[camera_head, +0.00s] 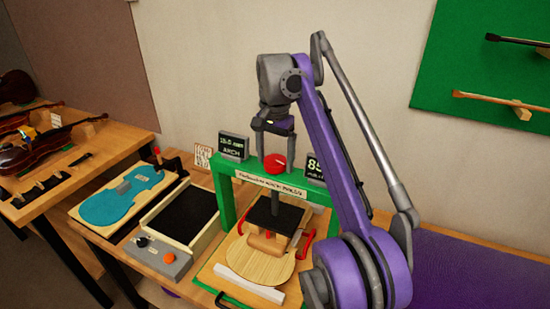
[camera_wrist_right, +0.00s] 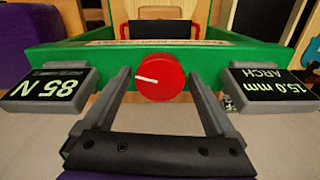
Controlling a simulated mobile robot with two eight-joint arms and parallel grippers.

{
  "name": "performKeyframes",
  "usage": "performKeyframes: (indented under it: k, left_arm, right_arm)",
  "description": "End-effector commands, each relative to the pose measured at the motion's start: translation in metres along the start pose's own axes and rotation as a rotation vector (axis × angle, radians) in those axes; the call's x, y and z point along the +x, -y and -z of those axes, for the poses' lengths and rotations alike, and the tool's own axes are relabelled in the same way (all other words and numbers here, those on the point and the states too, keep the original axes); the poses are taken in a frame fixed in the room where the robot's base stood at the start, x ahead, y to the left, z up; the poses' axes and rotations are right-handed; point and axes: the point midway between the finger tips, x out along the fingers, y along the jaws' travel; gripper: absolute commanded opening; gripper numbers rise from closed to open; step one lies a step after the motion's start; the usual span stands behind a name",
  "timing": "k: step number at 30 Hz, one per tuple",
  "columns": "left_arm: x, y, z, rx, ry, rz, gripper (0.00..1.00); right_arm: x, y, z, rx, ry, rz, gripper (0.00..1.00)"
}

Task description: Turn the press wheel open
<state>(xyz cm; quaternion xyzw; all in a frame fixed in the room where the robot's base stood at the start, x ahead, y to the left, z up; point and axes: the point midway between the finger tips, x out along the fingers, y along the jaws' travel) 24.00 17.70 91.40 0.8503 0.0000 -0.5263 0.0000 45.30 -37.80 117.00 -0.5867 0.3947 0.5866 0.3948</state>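The press wheel is a red knob (camera_head: 275,163) with a white mark, on top of the green press frame (camera_head: 227,205). In the right wrist view the red knob (camera_wrist_right: 160,77) sits between the two fingers, its white mark pointing left. My right gripper (camera_head: 275,152) points down over the knob; it also shows in the wrist view (camera_wrist_right: 161,82). Its fingers are open, one on each side of the knob, with a small gap at each side. Whether either fingertip touches it is hard to tell. My left gripper is not in view.
Two displays flank the wheel: "15.0 mm ARCH" (camera_head: 233,146) and "85 N" (camera_head: 315,167). Under the press lies a pale wooden plate (camera_head: 255,263) with red clamps. A black-topped box (camera_head: 180,217) and a blue violin-shaped template (camera_head: 122,200) lie left. A purple mat (camera_head: 460,270) is right.

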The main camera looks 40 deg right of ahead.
Motion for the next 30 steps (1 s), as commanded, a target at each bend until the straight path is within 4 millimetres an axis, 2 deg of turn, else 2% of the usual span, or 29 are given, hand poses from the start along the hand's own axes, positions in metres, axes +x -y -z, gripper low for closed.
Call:
performKeyframes:
  k: [1, 9, 12, 22, 30]
  left_arm:
    - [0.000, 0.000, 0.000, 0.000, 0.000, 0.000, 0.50]
    - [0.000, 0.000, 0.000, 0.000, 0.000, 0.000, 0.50]
    - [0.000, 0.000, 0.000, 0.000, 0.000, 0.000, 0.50]
    - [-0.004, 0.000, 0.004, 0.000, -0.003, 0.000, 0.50]
    - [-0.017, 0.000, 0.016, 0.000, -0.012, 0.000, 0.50]
  right_arm:
    - [0.000, 0.000, 0.000, 0.000, 0.000, 0.000, 0.80]
    - [0.000, 0.000, 0.000, 0.000, 0.000, 0.000, 0.32]
    - [0.000, 0.000, 0.000, 0.000, 0.000, 0.000, 0.18]
    - [-0.001, 0.000, 0.000, -0.058, 0.000, 0.000, 0.18]
    - [-0.003, 0.000, 0.001, -0.244, -0.001, 0.001, 0.18]
